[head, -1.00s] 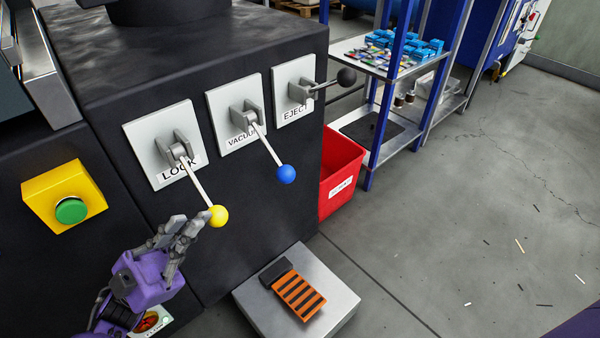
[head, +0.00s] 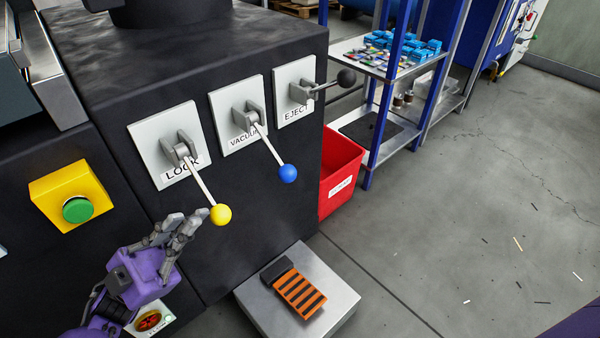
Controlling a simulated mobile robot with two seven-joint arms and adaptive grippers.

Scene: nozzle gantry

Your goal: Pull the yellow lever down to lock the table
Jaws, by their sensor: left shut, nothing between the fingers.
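The yellow-knobbed lever (head: 221,214) sits on the white plate (head: 147,147) labelled LOCK, on the front of the black machine. Its rod slants down and to the right from the grey bracket. My left gripper (head: 192,218) is just left of the yellow knob, its grey fingers pointing up and right. It is shut and empty, with a small gap showing between it and the knob. My right gripper is not in view.
The blue-knobbed VACUUM lever (head: 288,173) and black-knobbed EJECT lever (head: 346,78) are to the right. A green button on a yellow box (head: 48,194) is at left. Below are a pedestal with an orange-striped pedal (head: 300,293) and a red bin (head: 338,195).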

